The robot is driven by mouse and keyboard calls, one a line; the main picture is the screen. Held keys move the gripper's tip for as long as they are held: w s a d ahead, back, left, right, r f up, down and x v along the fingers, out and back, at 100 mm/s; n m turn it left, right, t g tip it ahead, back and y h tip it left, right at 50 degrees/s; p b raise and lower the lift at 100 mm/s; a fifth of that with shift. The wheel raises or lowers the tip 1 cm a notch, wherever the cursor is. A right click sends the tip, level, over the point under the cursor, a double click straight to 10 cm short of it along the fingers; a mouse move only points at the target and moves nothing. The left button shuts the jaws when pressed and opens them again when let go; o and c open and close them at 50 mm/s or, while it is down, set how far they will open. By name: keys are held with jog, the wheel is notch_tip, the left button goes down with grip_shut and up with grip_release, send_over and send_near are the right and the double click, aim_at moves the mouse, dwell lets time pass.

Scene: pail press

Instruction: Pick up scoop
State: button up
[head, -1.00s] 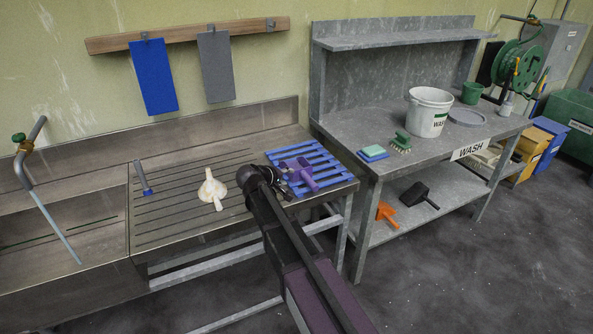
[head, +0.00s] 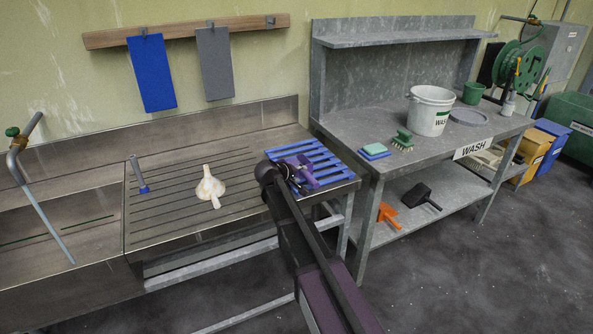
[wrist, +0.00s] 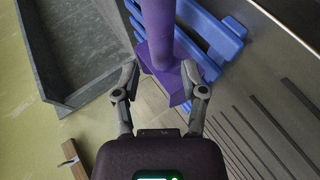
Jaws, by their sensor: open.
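A purple scoop (head: 308,174) lies on the blue slatted rack at the right end of the draining board. It also shows in the wrist view (wrist: 157,32), where its handle-like part runs up between the fingers and a wider purple part spreads below. My gripper (wrist: 160,78) is open, with one finger on each side of the purple scoop. I cannot tell whether the fingers touch it. In the head view my gripper (head: 292,178) is at the rack and partly hides the scoop.
The blue rack (head: 335,172) lies under the scoop. A white scoop-like thing (head: 208,187) and a blue-and-grey tool (head: 139,175) lie on the draining board (head: 165,222). An orange scoop (head: 388,215) and a black scoop (head: 421,196) are on the lower shelf.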

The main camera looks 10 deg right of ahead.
aim_at(303, 173)
jog(key=shift+w+d, duration=0.1)
jog(key=shift+w, duration=0.05)
jog(key=w+f+b, duration=0.1)
jog(key=w+d+f+b, duration=0.1)
jog(key=shift+w+d, duration=0.2)
jog(key=shift+w, duration=0.1)
jog(key=shift+b+x, duration=0.3)
jog(key=shift+x, duration=0.5)
jog(key=shift+r, duration=0.1)
grip_shut()
